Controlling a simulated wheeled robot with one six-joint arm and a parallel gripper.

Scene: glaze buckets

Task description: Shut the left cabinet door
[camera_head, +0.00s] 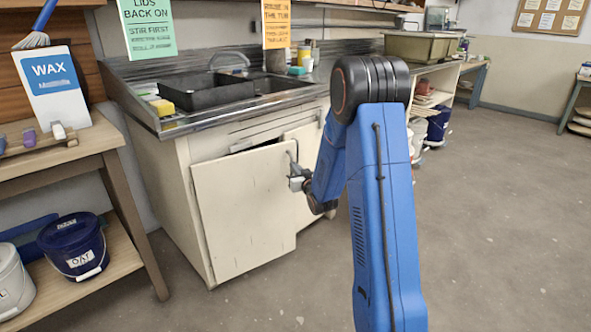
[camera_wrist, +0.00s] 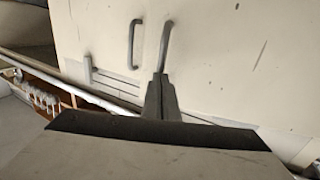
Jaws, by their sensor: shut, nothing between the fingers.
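The left cabinet door (camera_head: 243,212) is a cream panel under the sink, standing ajar with a dark gap along its top. Its small handle (camera_head: 292,156) is near its upper right edge. The right cabinet door (camera_head: 307,180) is beside it, partly hidden by my arm. My gripper (camera_head: 295,178) is at the left door's right edge, just below the handle. In the wrist view the shut fingers (camera_wrist: 160,98) point at a cream surface bearing two grey bar handles. Nothing is held. Whether the fingertips touch the door cannot be told.
The sink counter (camera_head: 235,100) is above the doors. A wooden shelf unit (camera_head: 125,210) with a dark blue bucket (camera_head: 73,247) stands close on the left. The floor (camera_head: 490,220) is clear at the right and in front of the door.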

